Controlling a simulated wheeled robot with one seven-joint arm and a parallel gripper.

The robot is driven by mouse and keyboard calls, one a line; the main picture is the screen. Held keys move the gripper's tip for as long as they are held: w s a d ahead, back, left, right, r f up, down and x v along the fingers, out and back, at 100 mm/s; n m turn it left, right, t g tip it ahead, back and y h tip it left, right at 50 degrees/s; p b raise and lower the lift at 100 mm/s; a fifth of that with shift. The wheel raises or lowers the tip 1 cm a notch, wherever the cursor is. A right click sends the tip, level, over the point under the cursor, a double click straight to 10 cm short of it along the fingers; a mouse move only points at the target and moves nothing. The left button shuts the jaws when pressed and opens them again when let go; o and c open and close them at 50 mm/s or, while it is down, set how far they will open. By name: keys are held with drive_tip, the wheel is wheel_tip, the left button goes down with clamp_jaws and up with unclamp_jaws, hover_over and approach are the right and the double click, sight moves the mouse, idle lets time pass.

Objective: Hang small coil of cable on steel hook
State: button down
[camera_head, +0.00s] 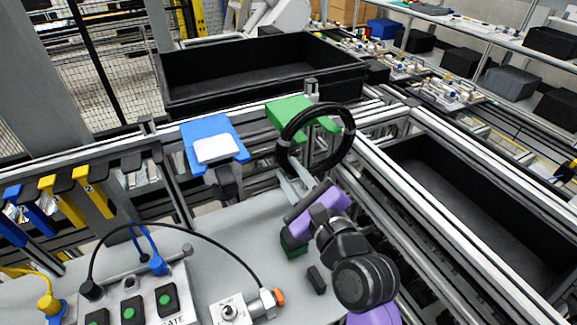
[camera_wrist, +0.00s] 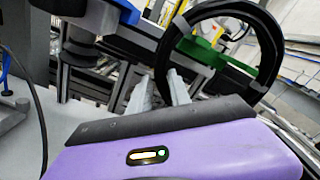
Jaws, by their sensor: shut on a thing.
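The small coil of cable (camera_head: 346,139) is a black ring with grey bands, held upright. It also shows in the wrist view (camera_wrist: 268,62), at the upper right. My gripper (camera_head: 288,170) is shut on the coil's lower left side; its two grey fingers (camera_wrist: 160,82) reach up to the ring in the wrist view. In the head view the coil overlaps a green bracket (camera_head: 289,108) on the rail behind, and the green also shows through the ring in the wrist view. I cannot tell whether they touch. I cannot pick out the steel hook for certain.
A blue bracket (camera_head: 207,135) with a white plate stands left of the coil. A black bin (camera_head: 265,88) lies behind the rail, another (camera_head: 470,205) to the right. A control box (camera_head: 135,305) with green buttons and cables is at the front left of the grey table (camera_head: 215,235).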

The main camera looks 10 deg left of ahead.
drive_tip(key=shift+p+v, duration=0.75)
drive_tip(key=shift+v, duration=2.85)
